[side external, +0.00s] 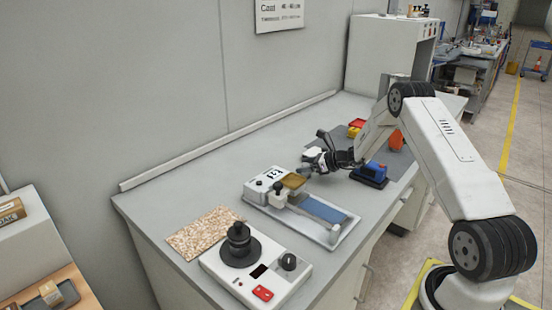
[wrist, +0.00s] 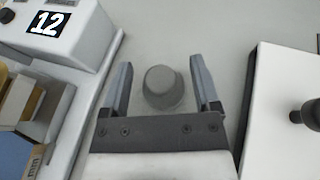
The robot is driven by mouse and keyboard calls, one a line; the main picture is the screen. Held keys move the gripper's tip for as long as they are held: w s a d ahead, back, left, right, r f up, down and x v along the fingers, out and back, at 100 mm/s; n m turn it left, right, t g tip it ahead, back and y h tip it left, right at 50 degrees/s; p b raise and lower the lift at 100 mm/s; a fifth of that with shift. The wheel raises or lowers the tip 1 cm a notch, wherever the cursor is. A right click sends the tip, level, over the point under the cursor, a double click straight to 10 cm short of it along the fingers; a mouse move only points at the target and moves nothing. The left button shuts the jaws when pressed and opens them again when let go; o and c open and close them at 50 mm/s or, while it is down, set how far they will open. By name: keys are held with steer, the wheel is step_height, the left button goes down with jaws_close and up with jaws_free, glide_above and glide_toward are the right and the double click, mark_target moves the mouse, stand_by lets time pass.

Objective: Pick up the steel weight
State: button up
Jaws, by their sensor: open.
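The steel weight (wrist: 164,87) is a small grey round piece with a narrower top, standing on the pale worktop in the wrist view. My gripper (wrist: 160,62) is open, with one finger on either side of the weight in the picture and a gap showing at both sides. I cannot tell how far above the worktop the fingertips are. In the side external view my gripper (side external: 313,163) is low over the bench, just behind the coater. The weight cannot be made out there.
The white coater (side external: 262,191), with a blue bed (side external: 325,210), stands close beside my gripper. In the wrist view a white dark-edged object (wrist: 283,115) lies right of the fingers. A speckled board (side external: 203,233) lies nearer the front.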

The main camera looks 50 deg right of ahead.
stand_by(0.5)
jaws_close()
steer(key=shift+w+r, duration=0.1)
steer(key=shift+r, duration=0.05)
steer(key=shift+r, duration=0.8)
steer(key=s+a+r, duration=0.5)
steer(key=s+r, duration=0.6)
steer(key=s, duration=0.1)
steer(key=shift+s+a, duration=0.4)
steer(key=shift+r, duration=0.1)
